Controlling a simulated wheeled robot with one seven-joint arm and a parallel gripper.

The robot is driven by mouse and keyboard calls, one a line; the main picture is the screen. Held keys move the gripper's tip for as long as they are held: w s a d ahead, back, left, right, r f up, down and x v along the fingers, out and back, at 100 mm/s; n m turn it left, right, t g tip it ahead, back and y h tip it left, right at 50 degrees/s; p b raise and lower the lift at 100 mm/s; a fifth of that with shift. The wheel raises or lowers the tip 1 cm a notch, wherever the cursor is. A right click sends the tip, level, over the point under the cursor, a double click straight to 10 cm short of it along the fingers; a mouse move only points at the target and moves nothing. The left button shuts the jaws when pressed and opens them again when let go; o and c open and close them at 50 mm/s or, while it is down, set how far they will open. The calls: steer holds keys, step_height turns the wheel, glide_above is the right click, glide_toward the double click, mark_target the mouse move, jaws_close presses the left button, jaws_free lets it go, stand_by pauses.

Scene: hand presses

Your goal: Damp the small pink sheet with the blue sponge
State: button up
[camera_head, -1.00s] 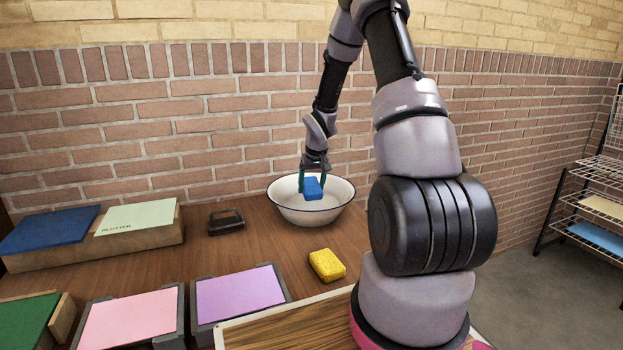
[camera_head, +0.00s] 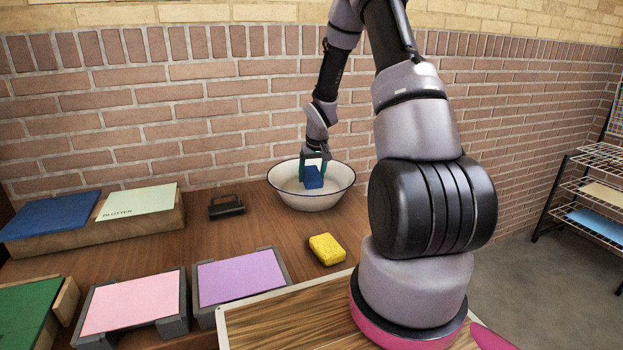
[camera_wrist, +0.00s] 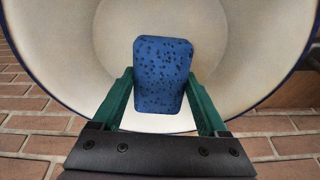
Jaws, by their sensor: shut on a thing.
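The blue sponge (camera_head: 313,178) is held between the green fingers of my gripper (camera_head: 313,160), inside the white bowl (camera_head: 311,200) with a dark rim. The wrist view shows the sponge (camera_wrist: 162,75) between both fingers (camera_wrist: 160,100), with the pale bowl wall (camera_wrist: 65,45) around it. Whether the sponge touches the bowl's bottom or any water I cannot tell. The small pink sheet (camera_head: 130,303) lies flat on a grey frame at the front left of the table, well away from my gripper.
A purple sheet (camera_head: 240,278) lies on another grey frame right of the pink one. A yellow sponge (camera_head: 327,249) sits in front of the bowl. A black handled block (camera_head: 226,207), a blotter sheet (camera_head: 137,202), blue sheet (camera_head: 50,216) and green sheet (camera_head: 25,305) stand left.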

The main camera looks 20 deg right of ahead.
mark_target(312, 174)
steer(key=shift+r, duration=4.25)
steer(key=shift+r, duration=2)
